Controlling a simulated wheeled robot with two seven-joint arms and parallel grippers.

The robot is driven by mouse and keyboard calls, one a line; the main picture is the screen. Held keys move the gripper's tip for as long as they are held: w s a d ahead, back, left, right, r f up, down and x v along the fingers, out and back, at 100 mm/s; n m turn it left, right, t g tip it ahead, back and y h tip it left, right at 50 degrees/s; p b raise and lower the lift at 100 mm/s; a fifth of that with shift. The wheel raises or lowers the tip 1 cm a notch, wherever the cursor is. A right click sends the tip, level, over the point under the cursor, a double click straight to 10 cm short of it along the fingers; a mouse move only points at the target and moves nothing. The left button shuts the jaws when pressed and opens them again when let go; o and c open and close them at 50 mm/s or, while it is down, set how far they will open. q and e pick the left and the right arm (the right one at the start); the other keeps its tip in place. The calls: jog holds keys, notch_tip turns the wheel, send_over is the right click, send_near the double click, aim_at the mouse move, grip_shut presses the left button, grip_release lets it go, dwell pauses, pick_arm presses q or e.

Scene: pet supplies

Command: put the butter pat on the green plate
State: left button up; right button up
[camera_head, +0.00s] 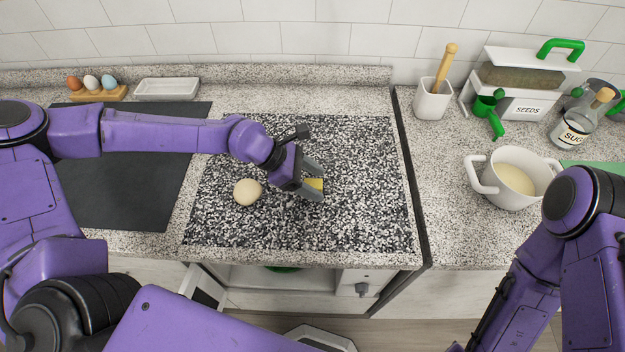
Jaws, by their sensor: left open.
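The butter pat (314,184), a small yellow block, lies on the black-and-white speckled board on the counter. My left gripper (316,186) is open with its fingers on either side of the butter pat; I cannot tell whether they touch it. Part of the butter pat is hidden by the gripper. A green rounded thing (283,269) shows just under the counter's front edge, inside the open space below; it may be the green plate, mostly hidden. My right arm comes in at the right, and its gripper is out of view.
A round pale ball (247,192) lies on the speckled board (370,215), left of my left gripper. A white pot (510,197), a seeds box (522,103) and a sugar bottle (572,128) stand right. Eggs (92,83) and a white tray (167,89) stand back left.

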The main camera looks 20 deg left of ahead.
pick_arm(q)
jog(key=shift+d+f, duration=0.15)
jog(key=c, duration=1.1)
